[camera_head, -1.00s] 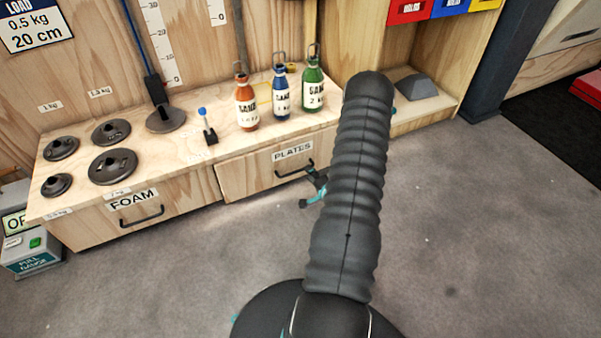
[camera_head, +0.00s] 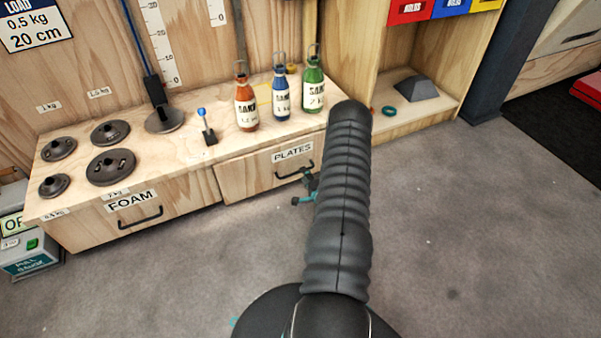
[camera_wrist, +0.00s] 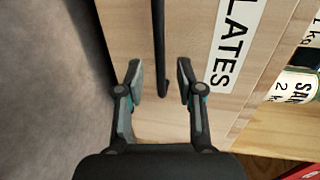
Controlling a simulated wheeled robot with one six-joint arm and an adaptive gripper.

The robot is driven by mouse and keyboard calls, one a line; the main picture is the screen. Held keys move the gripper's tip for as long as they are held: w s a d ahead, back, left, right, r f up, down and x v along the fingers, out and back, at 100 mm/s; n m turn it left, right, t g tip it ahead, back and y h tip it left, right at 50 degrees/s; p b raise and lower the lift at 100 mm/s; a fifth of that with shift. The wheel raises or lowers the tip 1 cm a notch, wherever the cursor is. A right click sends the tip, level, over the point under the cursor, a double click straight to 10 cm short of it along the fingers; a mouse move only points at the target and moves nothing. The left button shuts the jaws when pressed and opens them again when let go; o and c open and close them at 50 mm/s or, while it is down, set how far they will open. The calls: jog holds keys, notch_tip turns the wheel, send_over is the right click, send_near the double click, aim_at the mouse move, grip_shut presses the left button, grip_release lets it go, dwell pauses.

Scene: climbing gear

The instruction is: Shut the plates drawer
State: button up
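The plates drawer (camera_head: 243,178) is a pale wooden front with a PLATES label (camera_head: 292,152) and a dark bar handle (camera_head: 291,174). It sits right of the foam drawer under the bench top. From this angle I cannot tell how far it stands out. My gripper (camera_head: 305,187) is just in front of its right part, partly hidden by my arm. In the wrist view my gripper (camera_wrist: 160,80) is open, with the dark handle (camera_wrist: 160,45) running between the fingers' lines. I see no clear contact with it.
Red, blue and green sand bottles (camera_head: 313,90) stand on the bench top (camera_head: 180,150), with dark round weights (camera_head: 111,166) to the left. The foam drawer (camera_head: 90,225) is beside the plates drawer. A grey block (camera_head: 416,88) sits on the right shelf. The floor (camera_head: 480,220) in front is clear.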

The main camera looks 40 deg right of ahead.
jog(key=shift+x, duration=1.9)
jog(key=shift+c, duration=0.3)
grip_shut()
